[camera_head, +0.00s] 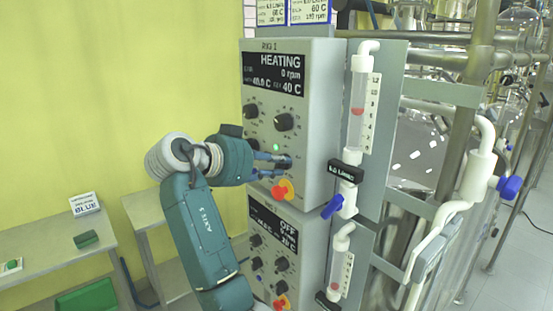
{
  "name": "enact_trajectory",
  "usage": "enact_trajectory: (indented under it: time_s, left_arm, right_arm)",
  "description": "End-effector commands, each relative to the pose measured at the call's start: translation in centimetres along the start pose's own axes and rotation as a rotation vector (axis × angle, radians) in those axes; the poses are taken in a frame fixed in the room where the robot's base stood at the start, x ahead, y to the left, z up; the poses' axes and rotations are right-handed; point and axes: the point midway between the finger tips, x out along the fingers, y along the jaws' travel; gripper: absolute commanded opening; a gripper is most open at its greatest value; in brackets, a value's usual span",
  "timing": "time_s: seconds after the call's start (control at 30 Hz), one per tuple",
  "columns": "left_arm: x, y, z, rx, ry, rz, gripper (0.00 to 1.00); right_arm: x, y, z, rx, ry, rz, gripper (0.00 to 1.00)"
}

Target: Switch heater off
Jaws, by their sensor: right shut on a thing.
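The upper control box (318,130), labelled RIG 1, is a grey unit. Its display (273,75) reads HEATING, 0 rpm and 40 C. On its front are a dark knob (250,110), a larger dark knob (284,121) and a green light (276,147). My right gripper (283,163) is at the lower front of this box, below the green light. Its fingers are shut on a small dark knob (286,159), which they partly hide. My left gripper is not in view.
A red and yellow stop button (283,190) sits just below my right gripper. A lower control box (300,243) shows OFF. Flow meters (361,100) and a blue valve handle (332,207) stand to the right. Tables (60,249) stand at left by a yellow wall.

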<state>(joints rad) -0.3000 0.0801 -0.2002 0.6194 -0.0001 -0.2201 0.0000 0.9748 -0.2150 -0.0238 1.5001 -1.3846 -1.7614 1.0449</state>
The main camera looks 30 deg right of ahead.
Motion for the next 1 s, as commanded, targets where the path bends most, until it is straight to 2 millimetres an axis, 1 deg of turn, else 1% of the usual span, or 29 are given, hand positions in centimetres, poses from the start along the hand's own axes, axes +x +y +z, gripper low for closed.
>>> enact_trajectory:
  time_s: [0.03, 0.1, 0.43, 0.7, 1.0]
  left_arm:
    - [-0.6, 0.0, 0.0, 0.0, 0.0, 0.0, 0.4]
    - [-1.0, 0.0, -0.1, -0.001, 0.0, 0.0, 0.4]
    - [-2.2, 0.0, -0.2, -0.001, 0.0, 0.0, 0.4]
    - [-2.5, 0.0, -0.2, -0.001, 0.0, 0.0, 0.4]
    - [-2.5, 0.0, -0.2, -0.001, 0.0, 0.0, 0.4]
  right_arm:
    - [-0.1, -0.1, 0.1, -0.045, -0.008, 0.021, 0.0]
    - [-0.1, -0.1, 0.1, -0.098, -0.009, 0.043, 0.0]
    - [0.0, -0.2, 0.3, -0.28, -0.01, 0.12, 0.0]
    - [0.1, -0.1, 0.5, -0.341, -0.012, 0.146, 0.0]
    - [0.2, -0.1, 0.7, -0.351, -0.014, 0.15, 0.0]
